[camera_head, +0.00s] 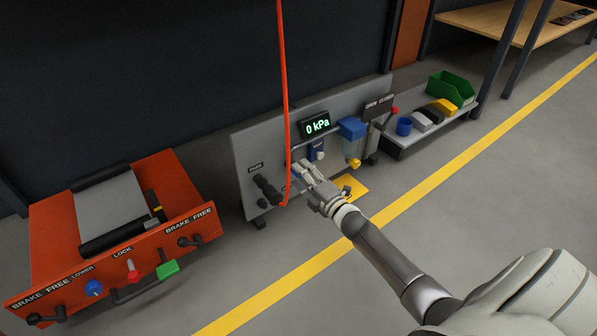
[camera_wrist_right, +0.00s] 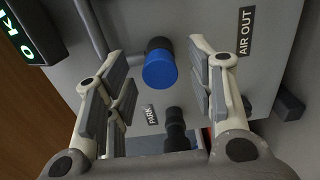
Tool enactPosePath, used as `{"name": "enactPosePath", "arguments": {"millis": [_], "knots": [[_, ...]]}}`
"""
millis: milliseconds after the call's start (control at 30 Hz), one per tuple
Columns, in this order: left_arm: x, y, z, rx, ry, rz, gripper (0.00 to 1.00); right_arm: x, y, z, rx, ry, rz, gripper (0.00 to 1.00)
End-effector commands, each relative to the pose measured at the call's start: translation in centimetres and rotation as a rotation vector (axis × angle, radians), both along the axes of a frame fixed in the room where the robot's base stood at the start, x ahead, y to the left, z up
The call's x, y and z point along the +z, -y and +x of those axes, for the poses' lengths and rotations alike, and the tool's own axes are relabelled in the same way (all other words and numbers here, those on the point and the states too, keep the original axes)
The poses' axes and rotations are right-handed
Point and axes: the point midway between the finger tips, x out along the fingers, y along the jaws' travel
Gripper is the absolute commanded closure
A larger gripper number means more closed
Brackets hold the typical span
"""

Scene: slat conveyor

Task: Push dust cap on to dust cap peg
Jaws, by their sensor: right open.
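A round blue cap (camera_wrist_right: 160,69) sits at the end of a short dark stub on the grey panel in the right wrist view. I take it for the dust cap, but I cannot tell how far it is seated. My right gripper (camera_wrist_right: 150,75) is open, with its fingers on either side of the cap and visible gaps at both sides. In the head view my right gripper (camera_head: 301,171) is at the front of the panel and covers that spot. A black fitting (camera_wrist_right: 176,130) stands by the PARK label; I cannot tell whether it is a peg. My left gripper is not in view.
The grey panel (camera_head: 243,150) carries a 0 kPa display (camera_head: 317,126) and a blue-topped filter (camera_head: 352,130). A red hose (camera_head: 283,90) hangs close to my right gripper. An orange brake unit (camera_head: 50,222) stands at the left. A shelf with bins (camera_head: 452,86) is at the right.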

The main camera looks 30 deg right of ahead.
Motion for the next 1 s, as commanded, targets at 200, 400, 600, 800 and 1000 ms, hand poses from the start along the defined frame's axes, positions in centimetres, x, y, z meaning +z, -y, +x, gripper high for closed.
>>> {"name": "enactPosePath", "arguments": {"millis": [200, 400, 600, 800, 1000], "knots": [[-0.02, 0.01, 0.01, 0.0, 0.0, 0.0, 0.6, 0.0, 0.0, 0.01, 0.0, 0.0, 0.0, 0.5], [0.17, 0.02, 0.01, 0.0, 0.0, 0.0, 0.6, 0.06, 0.0, 0.01, 0.0, 0.0, 0.0, 0.5], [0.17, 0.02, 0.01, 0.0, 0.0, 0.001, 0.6, 0.0, 0.0, 0.01, 0.0, 0.0, 0.0, 0.5], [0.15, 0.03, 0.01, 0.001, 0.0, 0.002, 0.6, 0.01, 0.0, 0.01, 0.0, 0.0, 0.0, 0.71], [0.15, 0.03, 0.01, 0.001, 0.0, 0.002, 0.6, 0.02, -0.01, 0.01, 0.0, 0.0, -0.001, 0.96]]}}
